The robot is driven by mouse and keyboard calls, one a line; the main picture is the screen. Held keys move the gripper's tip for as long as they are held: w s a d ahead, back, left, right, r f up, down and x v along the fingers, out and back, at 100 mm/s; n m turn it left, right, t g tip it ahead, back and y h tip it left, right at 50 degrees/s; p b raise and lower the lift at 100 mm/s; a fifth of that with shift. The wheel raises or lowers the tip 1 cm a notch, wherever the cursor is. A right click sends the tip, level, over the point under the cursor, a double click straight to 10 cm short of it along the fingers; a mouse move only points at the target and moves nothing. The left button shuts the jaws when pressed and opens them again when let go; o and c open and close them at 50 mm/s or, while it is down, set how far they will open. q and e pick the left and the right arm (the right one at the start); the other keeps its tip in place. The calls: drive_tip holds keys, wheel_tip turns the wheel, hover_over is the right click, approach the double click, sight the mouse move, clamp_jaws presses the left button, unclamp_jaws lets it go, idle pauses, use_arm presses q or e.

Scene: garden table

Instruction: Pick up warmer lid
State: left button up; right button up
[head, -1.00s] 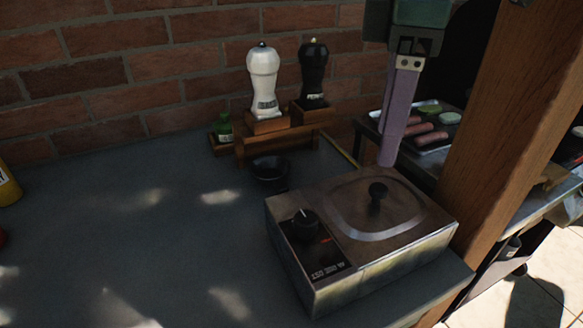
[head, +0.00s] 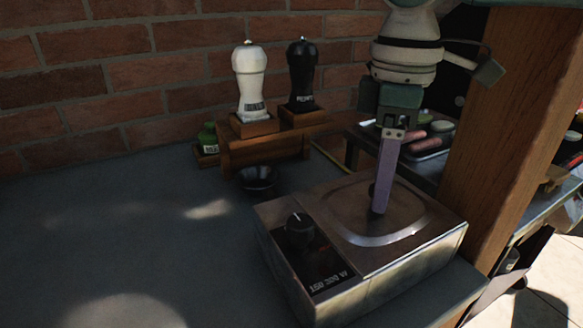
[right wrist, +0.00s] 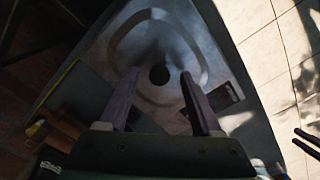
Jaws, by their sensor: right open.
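The warmer (head: 300,270) is a metal box with a dial (head: 299,230) on its front left. Its lid (head: 348,208) lies flat in the top, marked by a pale rounded outline. My right gripper (head: 379,208) points down over the lid, open and empty, its near finger hiding most of the knob in the head view. In the right wrist view, the dark round lid knob (right wrist: 159,75) shows between the two purple fingers of the gripper (right wrist: 159,86). I cannot tell the exact height of the fingertips above the lid.
A wooden stand (head: 270,148) with a white mill (head: 250,82) and a black mill (head: 302,77) stands behind the warmer. A small dark bowl (head: 257,178) sits in front of it. A wooden post (head: 510,130) rises close on the right. The counter's left side is clear.

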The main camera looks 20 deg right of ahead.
drive_tip(key=shift+f, duration=0.3)
clamp_jaws()
idle(0.3)
drive_tip(key=shift+r, duration=0.1)
